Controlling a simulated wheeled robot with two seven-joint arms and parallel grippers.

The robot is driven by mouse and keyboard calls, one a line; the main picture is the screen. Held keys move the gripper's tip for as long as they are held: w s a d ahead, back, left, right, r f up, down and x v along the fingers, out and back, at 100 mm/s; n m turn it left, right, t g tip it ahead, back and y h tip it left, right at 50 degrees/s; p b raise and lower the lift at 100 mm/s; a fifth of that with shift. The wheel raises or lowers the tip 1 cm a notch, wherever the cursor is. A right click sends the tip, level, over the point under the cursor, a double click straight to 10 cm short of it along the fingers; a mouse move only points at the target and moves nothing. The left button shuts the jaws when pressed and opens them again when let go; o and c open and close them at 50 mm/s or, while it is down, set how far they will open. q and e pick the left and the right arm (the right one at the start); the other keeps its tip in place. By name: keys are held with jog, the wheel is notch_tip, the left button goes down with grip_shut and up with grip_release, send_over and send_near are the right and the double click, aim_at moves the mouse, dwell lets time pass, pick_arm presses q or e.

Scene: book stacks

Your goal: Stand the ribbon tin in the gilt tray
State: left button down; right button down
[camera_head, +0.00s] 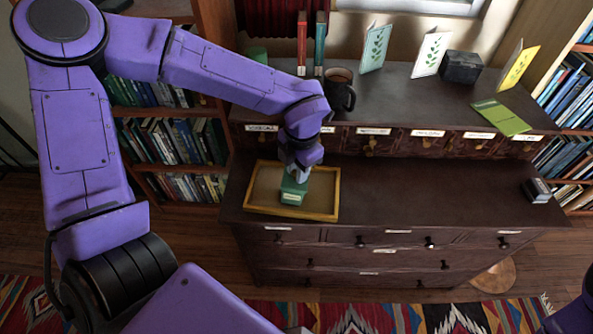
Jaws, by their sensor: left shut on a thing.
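The ribbon tin, a small green box (293,191) with a pale label on its front, is upright inside the outline of the gilt tray (336,194). The tray has a gold rim and a brown floor and lies on the left part of the dresser's lower top. My left gripper (298,174) reaches down from above and is shut on the upper part of the tin. I cannot tell whether the tin's base touches the tray floor. My right gripper is not in view; only a bit of my purple right arm (578,312) shows at the lower right.
The dresser's lower top (430,190) is clear right of the tray, up to a small dark box (536,190). The raised shelf behind holds a dark mug (339,90), upright books, cards, a black block (461,67) and a flat green booklet (500,116).

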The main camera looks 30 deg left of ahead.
pick_arm(q)
jog(key=shift+s+f, duration=0.4)
jog(key=shift+f, duration=0.1)
jog(key=c, duration=1.1)
grip_release()
jog(key=shift+d+f, duration=0.1)
jog(key=o, duration=0.8)
jog(key=shift+w+f, duration=0.1)
jog(key=shift+w, duration=0.15)
jog(key=shift+r, duration=0.3)
jog(key=r, duration=1.2)
jog(key=shift+w+d+p, duration=0.1)
jog(key=shift+d+p, duration=0.25)
